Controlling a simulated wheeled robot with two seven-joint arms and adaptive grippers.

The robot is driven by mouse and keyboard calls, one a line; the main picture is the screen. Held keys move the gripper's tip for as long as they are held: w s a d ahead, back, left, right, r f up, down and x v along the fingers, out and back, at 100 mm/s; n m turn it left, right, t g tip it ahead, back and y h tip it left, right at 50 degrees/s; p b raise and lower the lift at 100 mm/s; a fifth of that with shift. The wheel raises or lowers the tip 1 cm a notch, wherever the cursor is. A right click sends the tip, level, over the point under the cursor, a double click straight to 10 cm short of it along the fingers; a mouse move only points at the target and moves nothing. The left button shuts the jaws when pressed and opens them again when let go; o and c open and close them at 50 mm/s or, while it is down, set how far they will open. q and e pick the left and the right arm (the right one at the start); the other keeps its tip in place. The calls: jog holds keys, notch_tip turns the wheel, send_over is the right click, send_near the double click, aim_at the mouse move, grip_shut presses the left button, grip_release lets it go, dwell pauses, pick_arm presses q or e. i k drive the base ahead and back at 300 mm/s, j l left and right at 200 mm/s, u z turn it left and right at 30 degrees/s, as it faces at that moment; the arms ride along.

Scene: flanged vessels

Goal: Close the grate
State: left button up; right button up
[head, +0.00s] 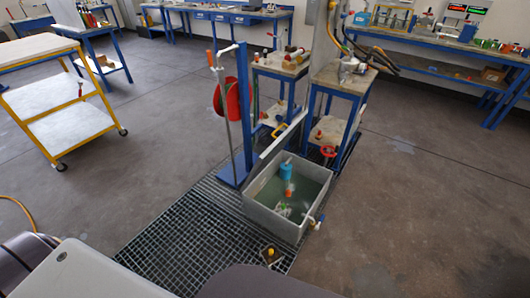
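A dark metal floor grate (185,238) with square openings covers the floor strip at the middle and lower left. A grey open tub (272,222) stands at its right side, with cloudy liquid and a blue and orange item (286,178) inside. A narrow light panel (282,138) stands up along the tub's far left side, seen nearly edge-on. A yellow handle (280,130) shows close to it. I cannot tell whether this panel is a raised part of the grate. Neither of my grippers is in view.
A small fitting (270,254) lies on the grate's near edge. A yellow cart (62,95) is far left. Floor at right is clear.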

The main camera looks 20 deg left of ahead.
aim_at(271, 149)
jog(key=k+j+z, duration=0.15)
jog(key=j, duration=1)
jog(key=i+j, duration=0.1)
jog(key=j, duration=0.25)
jog(key=i+j+z, duration=0.1)
jog(key=j, duration=0.25)
jog(key=i+j, duration=0.15)
jog(key=j, duration=0.2)
jog(key=i+j+z, duration=0.2)
jog(key=i+j, duration=0.45)
jog(key=j, duration=0.15)
